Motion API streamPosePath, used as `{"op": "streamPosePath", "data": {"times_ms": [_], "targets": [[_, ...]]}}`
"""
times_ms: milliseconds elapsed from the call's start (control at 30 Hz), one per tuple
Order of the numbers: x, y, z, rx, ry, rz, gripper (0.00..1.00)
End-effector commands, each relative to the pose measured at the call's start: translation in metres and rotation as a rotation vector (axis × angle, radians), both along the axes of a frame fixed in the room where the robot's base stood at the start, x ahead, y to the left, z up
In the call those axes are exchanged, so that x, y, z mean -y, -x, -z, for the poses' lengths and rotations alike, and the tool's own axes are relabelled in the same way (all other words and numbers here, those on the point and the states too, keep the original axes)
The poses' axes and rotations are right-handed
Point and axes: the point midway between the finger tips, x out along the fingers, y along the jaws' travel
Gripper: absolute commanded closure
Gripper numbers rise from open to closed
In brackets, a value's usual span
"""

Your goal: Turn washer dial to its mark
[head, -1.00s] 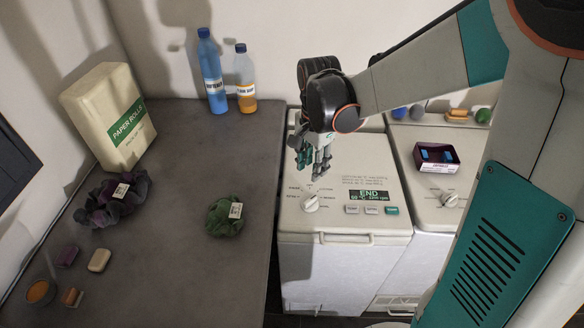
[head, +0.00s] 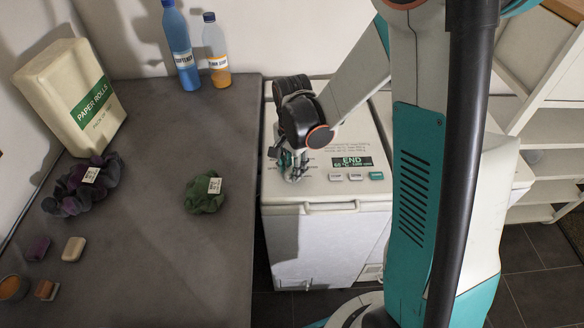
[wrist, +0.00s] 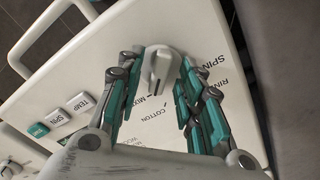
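The washer dial (wrist: 160,68) is a pale round knob with a raised grip bar, on the white washer's top panel. Printed words surround it in the wrist view, including SPIN, MIX and COTTON. In the head view the dial (head: 295,177) is mostly covered by my gripper (head: 290,160). In the wrist view my gripper (wrist: 157,78) is open, with one teal-padded finger on each side of the dial. Gaps show between the fingers and the dial, so I see no grip. The washer (head: 325,195) has a display reading END. I cannot make out the dial's mark.
TEMP and SPIN buttons (wrist: 80,102) and a teal button (wrist: 38,130) sit beside the dial. A grey counter (head: 150,250) at left holds a paper rolls pack (head: 72,98), two bottles, a green cloth (head: 203,196) and a purple cloth (head: 85,187).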

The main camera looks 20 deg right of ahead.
Motion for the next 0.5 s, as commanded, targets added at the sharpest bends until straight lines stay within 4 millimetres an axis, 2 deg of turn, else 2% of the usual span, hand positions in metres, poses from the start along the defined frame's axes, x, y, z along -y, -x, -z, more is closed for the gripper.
{"op": "streamPosePath", "data": {"times_ms": [233, 300, 400, 500], "targets": [[0.0000, 0.0000, 0.0003, 0.000, 0.000, 0.000, 0.66], [0.0000, 0.0000, 0.0003, 0.000, 0.000, 0.000, 0.82], [0.0000, 0.0000, 0.0003, 0.000, 0.000, 0.000, 1.00], [0.0000, 0.0000, 0.0003, 0.000, 0.000, 0.000, 1.00]]}}
